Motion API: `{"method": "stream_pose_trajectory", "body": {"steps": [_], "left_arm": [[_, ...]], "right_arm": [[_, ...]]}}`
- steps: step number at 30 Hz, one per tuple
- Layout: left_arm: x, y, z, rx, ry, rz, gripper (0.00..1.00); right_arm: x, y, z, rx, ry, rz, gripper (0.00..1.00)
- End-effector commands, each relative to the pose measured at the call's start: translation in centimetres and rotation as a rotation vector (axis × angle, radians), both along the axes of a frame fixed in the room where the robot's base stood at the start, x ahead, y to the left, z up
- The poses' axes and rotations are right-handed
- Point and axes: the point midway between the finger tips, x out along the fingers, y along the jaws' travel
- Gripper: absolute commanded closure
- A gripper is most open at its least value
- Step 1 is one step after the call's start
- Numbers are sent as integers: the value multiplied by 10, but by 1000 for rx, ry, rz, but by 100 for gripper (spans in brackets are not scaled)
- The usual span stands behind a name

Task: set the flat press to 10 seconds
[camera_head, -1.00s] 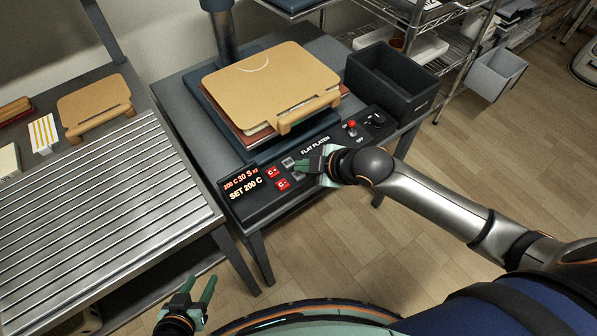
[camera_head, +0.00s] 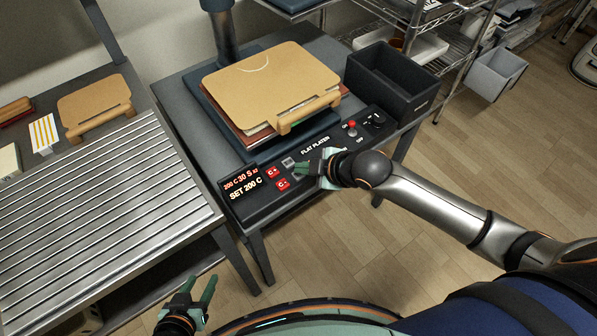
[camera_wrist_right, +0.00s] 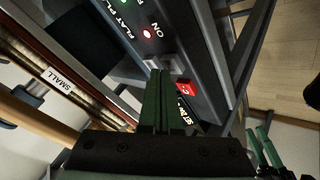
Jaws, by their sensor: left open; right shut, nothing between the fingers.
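The flat press (camera_head: 259,103) stands on a dark table, with a tan lid and a control panel (camera_head: 315,146) along its front. Its display (camera_head: 241,184) reads "200 C 30 S x2" and "SET 200 C". Red C buttons (camera_head: 272,171) and grey buttons (camera_head: 288,162) sit right of the display. My right gripper (camera_head: 305,168) is shut and empty at the grey buttons; its fingers hide part of them. In the right wrist view, its closed fingers (camera_wrist_right: 158,100) point at the panel beside a red button (camera_wrist_right: 184,88); contact cannot be told. My left gripper (camera_head: 198,290) is open and empty, low at the left.
A black bin (camera_head: 390,80) stands right of the press. A red knob (camera_head: 351,124) and a dark dial (camera_head: 375,119) sit on the panel's right end. A slatted metal table (camera_head: 95,215) is at the left. The floor in front is clear.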

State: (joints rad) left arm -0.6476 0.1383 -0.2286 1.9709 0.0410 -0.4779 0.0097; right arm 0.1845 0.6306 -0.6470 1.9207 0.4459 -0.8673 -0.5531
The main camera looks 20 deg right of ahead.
Motion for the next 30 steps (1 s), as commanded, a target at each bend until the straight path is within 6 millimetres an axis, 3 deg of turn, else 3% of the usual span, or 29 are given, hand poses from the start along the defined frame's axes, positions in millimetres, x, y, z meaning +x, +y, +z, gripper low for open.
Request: {"method": "stream_pose_trajectory", "body": {"steps": [30], "left_arm": [[0, 0, -2, 0, -1, 1, 50]], "right_arm": [[0, 0, -10, -1, 1, 0, 100]]}}
